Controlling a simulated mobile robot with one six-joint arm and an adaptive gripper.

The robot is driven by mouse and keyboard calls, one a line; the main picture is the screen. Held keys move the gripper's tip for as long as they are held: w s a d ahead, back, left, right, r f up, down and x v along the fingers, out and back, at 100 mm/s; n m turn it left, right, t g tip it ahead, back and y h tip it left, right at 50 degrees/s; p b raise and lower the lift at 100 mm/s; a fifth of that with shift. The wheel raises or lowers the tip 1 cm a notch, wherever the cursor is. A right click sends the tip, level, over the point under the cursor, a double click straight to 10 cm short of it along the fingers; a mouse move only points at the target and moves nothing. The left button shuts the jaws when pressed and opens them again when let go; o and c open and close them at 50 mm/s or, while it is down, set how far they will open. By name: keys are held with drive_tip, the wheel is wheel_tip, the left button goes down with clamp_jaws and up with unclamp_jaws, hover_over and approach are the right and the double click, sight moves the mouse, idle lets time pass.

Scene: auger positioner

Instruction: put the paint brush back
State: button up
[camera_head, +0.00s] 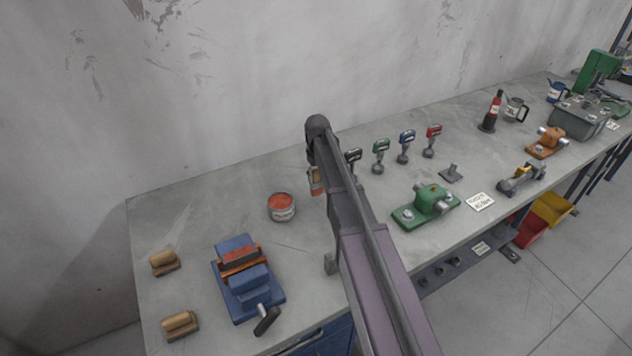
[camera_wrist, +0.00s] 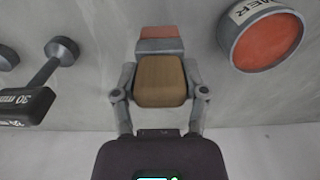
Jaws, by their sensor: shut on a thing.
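My gripper (camera_wrist: 160,92) is shut on the wooden handle of the paint brush (camera_wrist: 161,72). The grey metal band and orange-red bristles of the brush point away from my gripper. In the head view the brush (camera_head: 316,183) shows partly beside my arm, near the row of tools. The open paint can (camera_head: 282,213), full of orange-red paint, stands on the bench to the left of the brush. In the wrist view the can (camera_wrist: 262,40) is at the upper right, apart from the brush. My arm hides most of the gripper in the head view.
A blue vise (camera_head: 247,290) and two wooden-handled blocks (camera_head: 164,263) (camera_head: 180,325) are at the left. Several coloured-headed tools (camera_head: 381,150) stand right of my arm, one black-headed tool (camera_wrist: 28,105) close by. A green fixture (camera_head: 428,205) is nearer the front edge. Bench around the can is clear.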

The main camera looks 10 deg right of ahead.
sight(317, 180)
drive_tip(key=shift+w, duration=0.3)
drive_tip(key=shift+w+d+f+b, duration=0.1)
drive_tip(key=shift+w+f+b, duration=0.1)
drive_tip(key=shift+f+b, duration=0.25)
drive_tip(key=shift+w+f+b, duration=0.15)
drive_tip(key=shift+f+b, duration=1.25)
drive_tip(key=shift+b, duration=0.05)
drive_tip(key=shift+f, duration=0.15)
drive_tip(key=o, duration=1.2)
drive_tip(key=shift+c, duration=0.2)
drive_tip(key=shift+r, duration=0.2)
wheel_tip(317, 180, up, 12)
drive_tip(key=p, duration=1.2)
